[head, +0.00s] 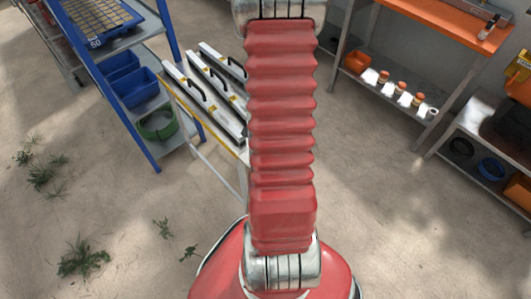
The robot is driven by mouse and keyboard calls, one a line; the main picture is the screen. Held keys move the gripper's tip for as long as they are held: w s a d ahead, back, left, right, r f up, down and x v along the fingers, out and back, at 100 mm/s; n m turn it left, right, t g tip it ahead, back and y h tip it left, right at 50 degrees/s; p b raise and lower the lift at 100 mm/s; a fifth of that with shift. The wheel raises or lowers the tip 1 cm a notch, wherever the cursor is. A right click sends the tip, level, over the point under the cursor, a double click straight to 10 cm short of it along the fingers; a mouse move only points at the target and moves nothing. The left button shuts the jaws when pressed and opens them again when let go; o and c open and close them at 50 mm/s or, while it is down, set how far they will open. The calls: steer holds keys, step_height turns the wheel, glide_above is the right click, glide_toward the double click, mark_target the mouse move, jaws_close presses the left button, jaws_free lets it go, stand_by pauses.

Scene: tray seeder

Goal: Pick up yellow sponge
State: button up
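No yellow sponge can be made out in the head view. A small yellow item (524,60) shows at the right edge, cut off by the frame, and I cannot tell what it is. My red ribbed arm rises through the middle of the picture and hides what lies behind it. My gripper is out of the picture.
A blue shelf rack (166,60) with blue bins (134,87) stands left. A narrow stand with silver bars (208,90) is beside my arm. An orange-topped bench (440,20) and a low shelf unit (485,125) stand right. The sandy floor in front is mostly clear.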

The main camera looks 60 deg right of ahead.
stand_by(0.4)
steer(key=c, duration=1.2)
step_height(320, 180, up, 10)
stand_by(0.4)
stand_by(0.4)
